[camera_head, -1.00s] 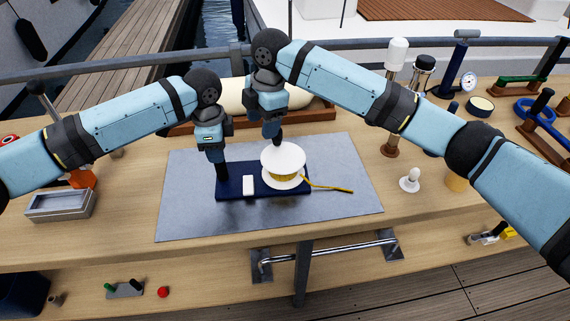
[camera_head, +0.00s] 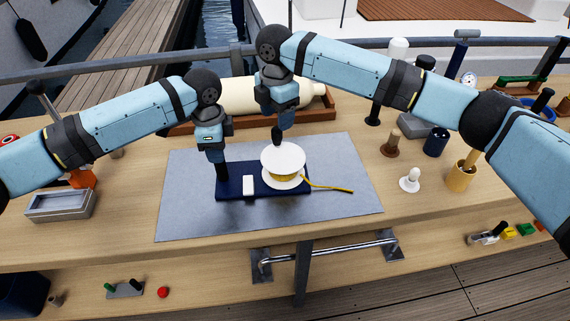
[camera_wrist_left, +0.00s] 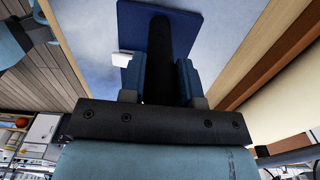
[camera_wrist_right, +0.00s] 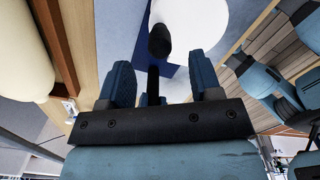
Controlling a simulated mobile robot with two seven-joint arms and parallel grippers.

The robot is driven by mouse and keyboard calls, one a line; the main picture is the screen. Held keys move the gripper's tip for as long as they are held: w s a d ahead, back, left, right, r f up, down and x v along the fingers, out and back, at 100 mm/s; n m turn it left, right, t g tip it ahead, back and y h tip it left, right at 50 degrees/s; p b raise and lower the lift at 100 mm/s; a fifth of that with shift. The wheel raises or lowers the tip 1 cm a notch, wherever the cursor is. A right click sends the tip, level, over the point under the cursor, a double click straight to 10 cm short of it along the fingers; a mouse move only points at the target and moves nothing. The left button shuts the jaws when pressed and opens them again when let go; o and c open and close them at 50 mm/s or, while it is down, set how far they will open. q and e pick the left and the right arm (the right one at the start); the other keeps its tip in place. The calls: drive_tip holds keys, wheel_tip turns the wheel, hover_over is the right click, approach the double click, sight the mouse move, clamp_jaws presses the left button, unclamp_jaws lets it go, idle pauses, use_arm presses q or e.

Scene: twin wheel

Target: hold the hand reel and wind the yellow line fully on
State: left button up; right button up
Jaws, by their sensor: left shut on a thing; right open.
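The hand reel has a dark blue base (camera_head: 232,190) lying on a grey mat (camera_head: 340,205), with a white spool (camera_head: 283,158) on its right part. Yellow line (camera_head: 283,179) shows between the spool's flanges, and a loose tail (camera_head: 335,188) runs right onto the mat. My left gripper (camera_head: 221,165) is shut on the reel's black upright handle (camera_wrist_left: 165,50) at the base's left end. My right gripper (camera_head: 280,122) is open above the spool. In the right wrist view the black crank knob (camera_wrist_right: 159,40) stands just beyond and between its open fingers (camera_wrist_right: 155,85).
A white block (camera_head: 248,185) sits at the base's front edge. A cream cylinder (camera_head: 245,95) in a wooden cradle lies behind the mat. A white bulb-shaped thing (camera_head: 410,180) and a yellow cup (camera_head: 461,176) stand right. A grey tray (camera_head: 60,204) is left.

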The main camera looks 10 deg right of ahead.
drive_tip(key=shift+f, duration=2.25)
